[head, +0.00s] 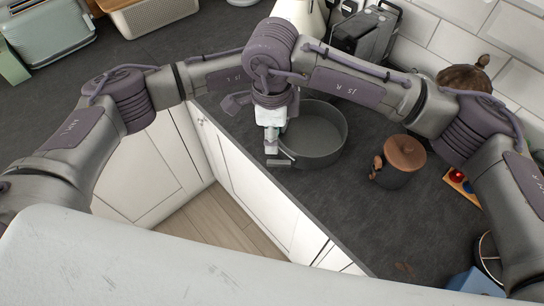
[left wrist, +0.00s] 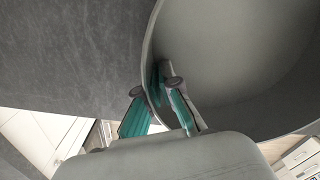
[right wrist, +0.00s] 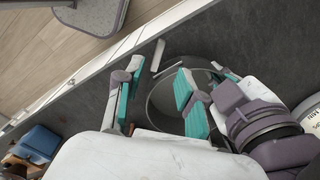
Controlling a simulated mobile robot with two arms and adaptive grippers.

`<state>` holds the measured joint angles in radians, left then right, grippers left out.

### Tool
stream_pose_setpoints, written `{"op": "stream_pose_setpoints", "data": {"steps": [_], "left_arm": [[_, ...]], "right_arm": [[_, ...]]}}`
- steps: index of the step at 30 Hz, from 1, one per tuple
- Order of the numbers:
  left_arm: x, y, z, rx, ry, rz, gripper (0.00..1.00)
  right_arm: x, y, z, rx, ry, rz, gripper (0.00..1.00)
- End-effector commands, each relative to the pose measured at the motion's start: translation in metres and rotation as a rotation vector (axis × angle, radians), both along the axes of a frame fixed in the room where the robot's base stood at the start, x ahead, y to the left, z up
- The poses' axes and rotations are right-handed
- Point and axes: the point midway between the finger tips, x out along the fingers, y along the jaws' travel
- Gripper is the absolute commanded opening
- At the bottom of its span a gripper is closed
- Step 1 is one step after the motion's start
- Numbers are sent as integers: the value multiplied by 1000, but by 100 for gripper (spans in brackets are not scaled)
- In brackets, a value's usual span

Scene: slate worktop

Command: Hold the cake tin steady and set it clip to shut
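The grey round cake tin (head: 322,130) stands on the dark worktop near its front edge. A short light bar, seemingly its clip (right wrist: 158,55), juts from the side of the tin; it also shows at the worktop edge in the head view (head: 279,163). In its wrist view, my left gripper (left wrist: 150,82) straddles the tin wall, one finger inside and one outside, with the inner pad against the wall. My right gripper (right wrist: 156,66) is open and empty, and the clip shows between and beyond its fingers. My arms partly hide both grippers in the head view.
A dark pot with a brown lid (head: 405,153) stands right of the tin. A wooden board with coloured pieces (head: 462,182) lies farther right. A grey appliance (head: 363,35) stands behind, near the tiled wall. White cabinets (head: 262,200) drop below the front edge.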

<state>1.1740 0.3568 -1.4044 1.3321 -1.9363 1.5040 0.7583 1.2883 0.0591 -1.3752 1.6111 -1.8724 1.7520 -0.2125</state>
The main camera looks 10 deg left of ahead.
Motion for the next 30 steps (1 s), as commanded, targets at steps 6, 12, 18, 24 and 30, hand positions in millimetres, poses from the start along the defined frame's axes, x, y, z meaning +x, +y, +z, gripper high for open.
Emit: {"op": "stream_pose_setpoints", "data": {"steps": [6,12,18,24,30], "left_arm": [[-1,1,-2,4,2,0,0],[-1,1,-2,4,2,0,0],[-1,1,-2,4,2,0,0],[-1,1,-2,4,2,0,0],[-1,1,-2,4,2,0,0]], "right_arm": [[0,0,-47,0,6,0,39],[1,0,-80,1,4,1,39],[1,1,-95,4,3,3,39],[2,1,-97,4,2,4,39],[1,1,-96,3,1,4,22]]}}
